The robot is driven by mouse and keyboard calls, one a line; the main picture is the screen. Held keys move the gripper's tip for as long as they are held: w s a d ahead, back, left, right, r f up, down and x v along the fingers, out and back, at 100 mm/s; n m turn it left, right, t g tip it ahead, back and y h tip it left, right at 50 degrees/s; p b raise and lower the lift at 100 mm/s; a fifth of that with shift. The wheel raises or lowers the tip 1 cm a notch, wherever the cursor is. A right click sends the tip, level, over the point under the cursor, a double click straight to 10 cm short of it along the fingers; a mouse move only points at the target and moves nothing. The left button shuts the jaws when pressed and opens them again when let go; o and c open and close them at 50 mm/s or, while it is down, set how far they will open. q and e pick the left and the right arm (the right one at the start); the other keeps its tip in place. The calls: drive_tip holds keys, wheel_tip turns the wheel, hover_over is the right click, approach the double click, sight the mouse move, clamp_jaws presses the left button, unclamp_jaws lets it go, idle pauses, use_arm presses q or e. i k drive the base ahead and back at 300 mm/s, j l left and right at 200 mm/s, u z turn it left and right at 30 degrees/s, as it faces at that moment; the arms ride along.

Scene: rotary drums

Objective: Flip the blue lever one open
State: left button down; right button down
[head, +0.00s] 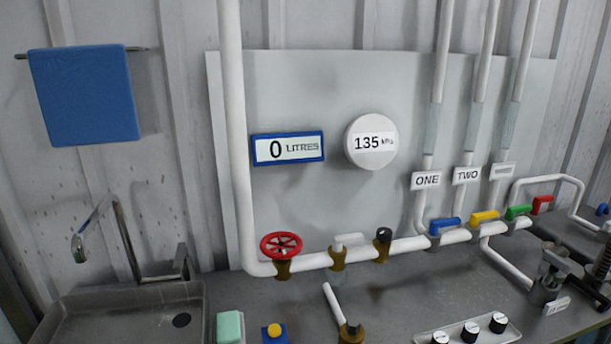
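The blue lever (444,226) sits on the white horizontal pipe (408,246), below the label ONE (426,180). Its handle lies roughly along the pipe, rising slightly to the right. A yellow lever (484,216) is just to its right, below the label TWO (466,175). A green lever (518,211) and a red lever (543,203) follow further right. Neither of my grippers is in view, and nothing is touching the blue lever.
A red wheel valve (281,245) and two brass valves stand left along the pipe. A display (287,148) reads 0 litres; a round gauge (371,142) reads 135. A dark metal device (550,275) stands right. A sink (120,318) is left.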

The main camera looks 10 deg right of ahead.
sight(434, 227)
drive_tip(key=l+u, duration=0.15)
drive_tip(key=l, duration=0.55)
drive_tip(key=l+u, duration=0.1)
drive_tip(key=l, duration=0.6)
drive_tip(key=k+l+u, duration=0.15)
drive_tip(key=l, duration=0.55)
drive_tip(key=k+l+u, duration=0.15)
drive_tip(key=l, duration=0.6)
drive_tip(key=i, duration=0.05)
